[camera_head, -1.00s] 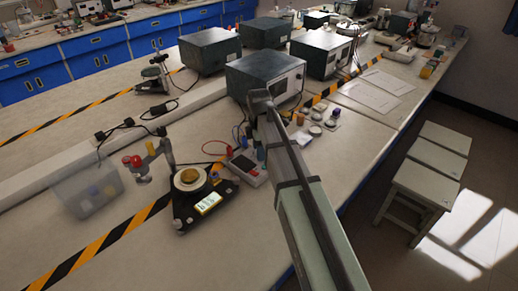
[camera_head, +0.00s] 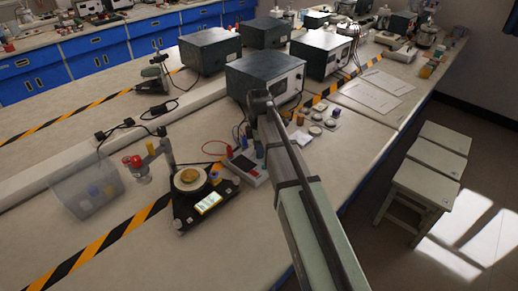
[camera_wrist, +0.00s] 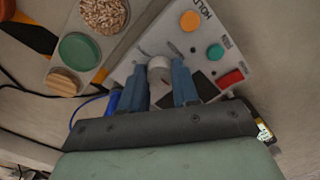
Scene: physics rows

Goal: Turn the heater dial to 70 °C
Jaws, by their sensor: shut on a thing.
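In the wrist view, my gripper (camera_wrist: 160,64) has its two blue fingers on either side of a small pale round dial (camera_wrist: 159,70) and is shut on it. The dial sits on a white panel (camera_wrist: 158,24) with an orange, a green and a red button and partly cut-off lettering. The dial's pointer and any temperature reading cannot be made out.
Small sample dishes (camera_head: 315,130) lie right of my wrist. A white device with a red part (camera_head: 243,166) and a scale with a lit display (camera_head: 208,202) stand to the left. More dark boxes (camera_head: 321,54) stand behind. Bare bench lies at the front left.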

